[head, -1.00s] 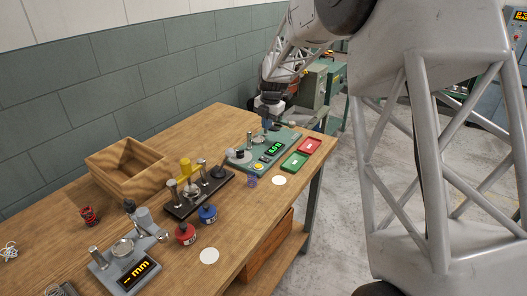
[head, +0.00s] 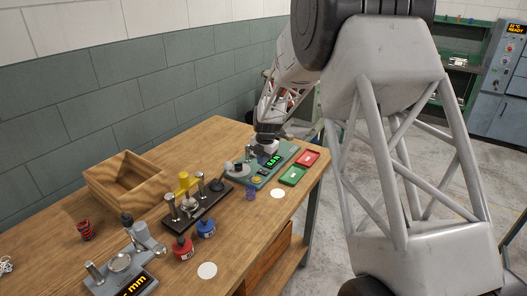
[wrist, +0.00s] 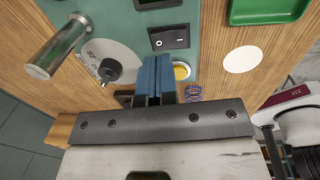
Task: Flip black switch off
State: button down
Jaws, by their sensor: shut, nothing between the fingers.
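The black switch (wrist: 168,37) is a rocker set in the teal panel of the coiler (wrist: 205,40). In the wrist view it lies just beyond my gripper's fingertips. Which way the rocker is tipped is hard to tell. My gripper (wrist: 153,62) has its two blue fingers shut together with nothing between them. The tips point at the panel beside the switch, and contact cannot be made out. In the head view my wrist is over the coiler (head: 288,158), hiding part of it. The coiler's display (head: 271,161) is lit green.
A steel post (wrist: 55,50) and a grey dial (wrist: 113,62) stand left of the fingers. A yellow button (wrist: 181,72) and a purple spring (wrist: 194,93) are to the right. Green (head: 293,176) and red (head: 308,158) trays sit beside the coiler. A wooden box (head: 128,180) stands further left.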

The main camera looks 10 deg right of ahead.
aim_at(264, 172)
jog(key=shift+w+a+f, duration=0.15)
jog(key=shift+f, duration=1.45)
jog(key=shift+f, duration=0.25)
jog(key=shift+s+d+r, duration=0.15)
jog(key=shift+s+d, duration=0.35)
jog(key=shift+s, duration=0.05)
jog(key=shift+r, duration=0.15)
notch_tip(264, 172, up, 14)
jog(key=s+d, duration=0.1)
dwell(0.4)
